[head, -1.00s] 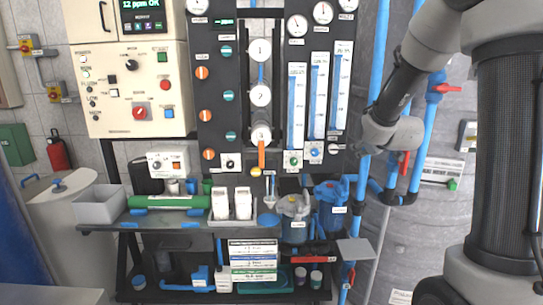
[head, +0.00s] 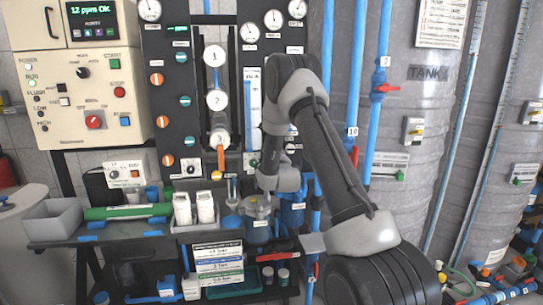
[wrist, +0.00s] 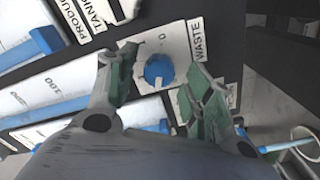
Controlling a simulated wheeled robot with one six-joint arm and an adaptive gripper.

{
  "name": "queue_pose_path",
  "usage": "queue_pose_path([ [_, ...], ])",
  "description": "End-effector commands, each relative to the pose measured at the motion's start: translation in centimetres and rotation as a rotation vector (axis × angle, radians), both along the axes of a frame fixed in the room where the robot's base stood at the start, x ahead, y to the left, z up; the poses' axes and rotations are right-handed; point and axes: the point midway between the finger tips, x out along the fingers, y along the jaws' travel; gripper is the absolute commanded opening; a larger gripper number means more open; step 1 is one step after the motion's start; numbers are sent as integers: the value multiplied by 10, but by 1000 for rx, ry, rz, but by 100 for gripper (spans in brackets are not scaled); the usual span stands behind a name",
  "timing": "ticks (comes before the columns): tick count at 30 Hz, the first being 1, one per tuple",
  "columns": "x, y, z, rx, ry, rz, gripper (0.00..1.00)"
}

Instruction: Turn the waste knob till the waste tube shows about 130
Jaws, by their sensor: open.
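The waste knob (wrist: 158,70) is a round blue knob with a pale pointer on a white plate in the wrist view. The WASTE label (wrist: 201,40) is beside it. My gripper (wrist: 162,64) is open, with one green-padded finger on each side of the knob. I cannot tell whether the pads touch it. In the head view my arm covers the knob and gripper. The waste tube's reading cannot be made out. Blue-filled scale tubes (wrist: 42,104) show partly in the wrist view.
One tall blue tube (head: 249,100) stays visible left of my arm in the head view, with a green knob (head: 250,160) below it. Blue filter housings (head: 258,222) and a bench (head: 110,236) with white bottles (head: 205,207) stand below. Blue pipes (head: 377,100) rise at the right.

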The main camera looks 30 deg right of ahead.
Motion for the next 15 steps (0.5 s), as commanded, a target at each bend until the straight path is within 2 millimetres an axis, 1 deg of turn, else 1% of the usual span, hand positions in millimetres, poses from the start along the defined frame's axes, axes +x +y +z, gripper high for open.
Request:
queue_pose_path([
  [1, 6, -2, 0, 0, -1, 0, 51],
  [5, 14, -4, 0, 1, 0, 0, 51],
  [13, 16, -4, 0, 1, 1, 1, 51],
  [15, 16, -4, 0, 1, 1, 1, 38],
])
